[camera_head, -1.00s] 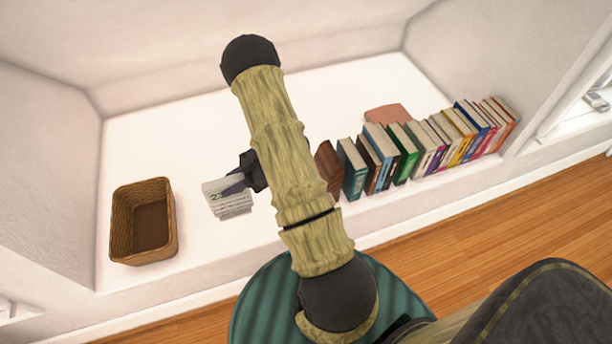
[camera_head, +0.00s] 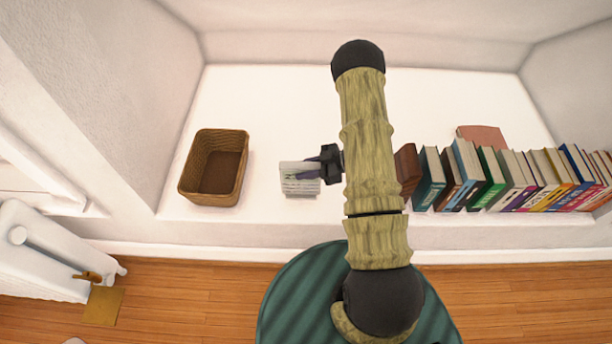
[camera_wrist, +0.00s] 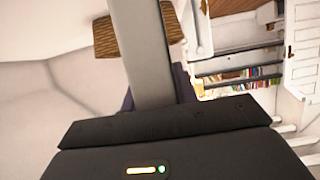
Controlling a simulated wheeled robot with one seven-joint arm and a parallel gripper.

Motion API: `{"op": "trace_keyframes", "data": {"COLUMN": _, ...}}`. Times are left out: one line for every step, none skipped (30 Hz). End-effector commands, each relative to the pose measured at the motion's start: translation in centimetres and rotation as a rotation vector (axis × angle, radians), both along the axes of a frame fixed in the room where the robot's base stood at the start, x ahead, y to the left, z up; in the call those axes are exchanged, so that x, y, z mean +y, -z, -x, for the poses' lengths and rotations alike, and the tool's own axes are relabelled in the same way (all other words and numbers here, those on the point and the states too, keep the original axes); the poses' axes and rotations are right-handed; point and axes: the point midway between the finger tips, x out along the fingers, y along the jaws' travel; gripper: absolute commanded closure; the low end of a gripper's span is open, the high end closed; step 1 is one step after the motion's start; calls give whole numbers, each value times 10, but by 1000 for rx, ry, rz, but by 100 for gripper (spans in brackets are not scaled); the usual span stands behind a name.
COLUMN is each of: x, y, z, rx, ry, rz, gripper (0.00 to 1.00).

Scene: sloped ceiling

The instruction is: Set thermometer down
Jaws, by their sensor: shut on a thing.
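The thermometer (camera_head: 299,186) is a small whitish block with dark markings on its face in the head view. My gripper (camera_head: 316,170) is shut on it from the right side. The thermometer is over the white ledge (camera_head: 270,105), right of the wicker basket; I cannot tell if it touches the ledge. In the wrist view it is a plain grey slab (camera_wrist: 147,50) standing up between my gripper's dark purple fingers (camera_wrist: 155,92), which are mostly hidden behind the gripper body.
The wicker basket (camera_head: 214,168) stands at the ledge's left. A row of books (camera_head: 510,178) fills the front right, with a pinkish flat item (camera_head: 482,137) behind. Walls close the ledge's sides and back. Bare ledge lies between basket and thermometer and behind them.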

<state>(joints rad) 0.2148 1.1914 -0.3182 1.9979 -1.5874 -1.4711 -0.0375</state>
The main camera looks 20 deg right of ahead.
Motion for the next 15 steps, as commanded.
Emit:
{"op": "trace_keyframes", "data": {"x": 0, "y": 0, "z": 0, "rx": 0, "ry": 0, "rz": -1, "gripper": 100}}
{"op": "trace_keyframes", "data": {"x": 0, "y": 0, "z": 0, "rx": 0, "ry": 0, "rz": -1, "gripper": 100}}
{"op": "trace_keyframes", "data": {"x": 0, "y": 2, "z": 0, "rx": 1, "ry": 0, "rz": -1, "gripper": 100}}
{"op": "trace_keyframes", "data": {"x": 0, "y": 4, "z": 0, "rx": 1, "ry": -1, "rz": -1, "gripper": 100}}
{"op": "trace_keyframes", "data": {"x": 0, "y": 8, "z": 0, "rx": 1, "ry": -1, "rz": 0, "gripper": 100}}
{"op": "trace_keyframes", "data": {"x": 0, "y": 13, "z": 0, "rx": 1, "ry": -1, "rz": -1, "gripper": 100}}
{"op": "trace_keyframes", "data": {"x": 0, "y": 18, "z": 1, "rx": 2, "ry": -1, "rz": -2, "gripper": 100}}
{"op": "trace_keyframes", "data": {"x": 0, "y": 23, "z": 1, "rx": 2, "ry": -1, "rz": -2, "gripper": 100}}
{"op": "trace_keyframes", "data": {"x": 0, "y": 28, "z": 1, "rx": 2, "ry": -1, "rz": -2, "gripper": 100}}
{"op": "trace_keyframes", "data": {"x": 0, "y": 32, "z": 1, "rx": 2, "ry": -1, "rz": -2, "gripper": 100}}
{"op": "trace_keyframes", "data": {"x": 0, "y": 35, "z": 0, "rx": 2, "ry": 0, "rz": -2, "gripper": 100}}
{"op": "trace_keyframes", "data": {"x": 0, "y": 37, "z": 0, "rx": 0, "ry": 0, "rz": -1, "gripper": 100}}
{"op": "trace_keyframes", "data": {"x": 0, "y": 38, "z": 0, "rx": 0, "ry": 0, "rz": -1, "gripper": 100}}
{"op": "trace_keyframes", "data": {"x": 0, "y": 38, "z": 0, "rx": -1, "ry": 0, "rz": -1, "gripper": 100}}
{"op": "trace_keyframes", "data": {"x": 0, "y": 37, "z": 0, "rx": -2, "ry": 1, "rz": -1, "gripper": 100}}
